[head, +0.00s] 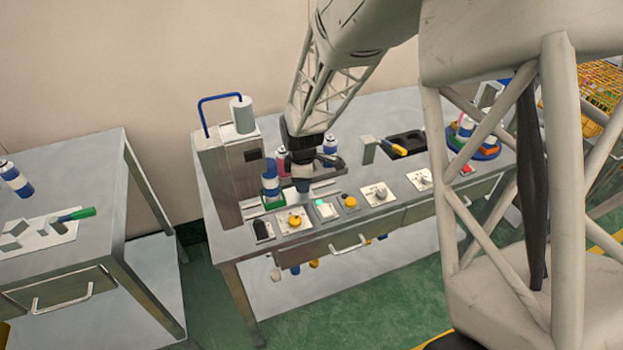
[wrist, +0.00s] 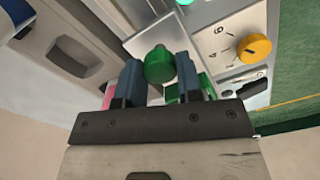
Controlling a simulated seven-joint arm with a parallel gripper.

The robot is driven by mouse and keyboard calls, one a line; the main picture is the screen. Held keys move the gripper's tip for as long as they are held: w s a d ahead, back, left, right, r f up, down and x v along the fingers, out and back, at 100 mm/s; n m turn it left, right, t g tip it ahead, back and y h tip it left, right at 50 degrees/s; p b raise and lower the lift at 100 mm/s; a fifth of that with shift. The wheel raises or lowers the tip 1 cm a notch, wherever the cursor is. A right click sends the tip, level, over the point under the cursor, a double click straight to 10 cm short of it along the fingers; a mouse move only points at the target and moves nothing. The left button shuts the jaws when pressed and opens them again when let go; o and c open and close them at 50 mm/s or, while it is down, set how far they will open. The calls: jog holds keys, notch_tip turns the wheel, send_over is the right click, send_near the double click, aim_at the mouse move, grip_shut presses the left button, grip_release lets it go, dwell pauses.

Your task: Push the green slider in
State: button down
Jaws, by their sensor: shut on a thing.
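The green slider's round knob (wrist: 160,64) shows in the wrist view between my fingers. My gripper (wrist: 158,82) is shut on this knob, with one dark blue finger on each side of it. Another green part (wrist: 203,84) shows just behind the right finger. Green parts (head: 272,204) show at the foot of that can. The knob itself is hidden in the head view.
Along the bench front are a yellow dial (head: 294,221), a lit green button (head: 321,204) and other controls. Cans (head: 330,146) stand behind my gripper. A black tray (head: 405,143) and a blue round tray (head: 482,152) lie to the right. A second table (head: 60,170) stands left.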

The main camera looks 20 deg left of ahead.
aim_at(289, 197)
jog(key=shift+s+a+r, duration=0.1)
jog(key=shift+s+a, duration=1.5)
jog(key=c, duration=0.8)
grip_release()
jog(key=shift+r, duration=3.85)
jog(key=shift+d, duration=0.1)
